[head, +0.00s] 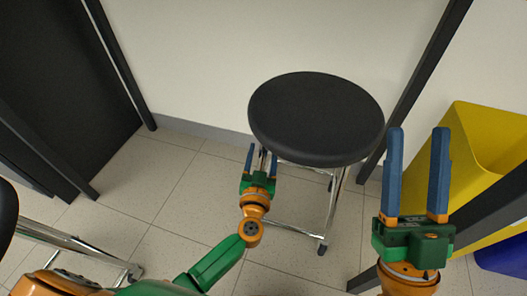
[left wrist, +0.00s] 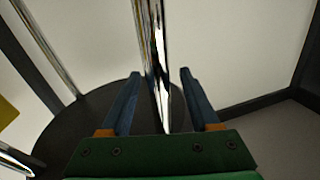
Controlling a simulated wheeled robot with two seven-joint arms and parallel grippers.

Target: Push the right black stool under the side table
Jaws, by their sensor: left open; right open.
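The right black stool (head: 315,115) stands upright on the tiled floor, with a round black seat and chrome legs. In the left wrist view, the open left fingers (left wrist: 157,88) lie either side of a chrome leg (left wrist: 150,40); contact cannot be told. The dark seat (left wrist: 75,120) shows behind them. My right gripper (head: 418,140) is open and empty, right of the stool. Dark legs, apparently of the side table (head: 425,75), rise beside the stool; no tabletop shows.
A second stool's black seat (head: 6,218) and chrome frame (head: 70,243) show at the left edge. A yellow bin (head: 485,135) stands at the right, behind a dark bar (head: 490,205). A pale wall is behind the stool. Floor left of the stool is clear.

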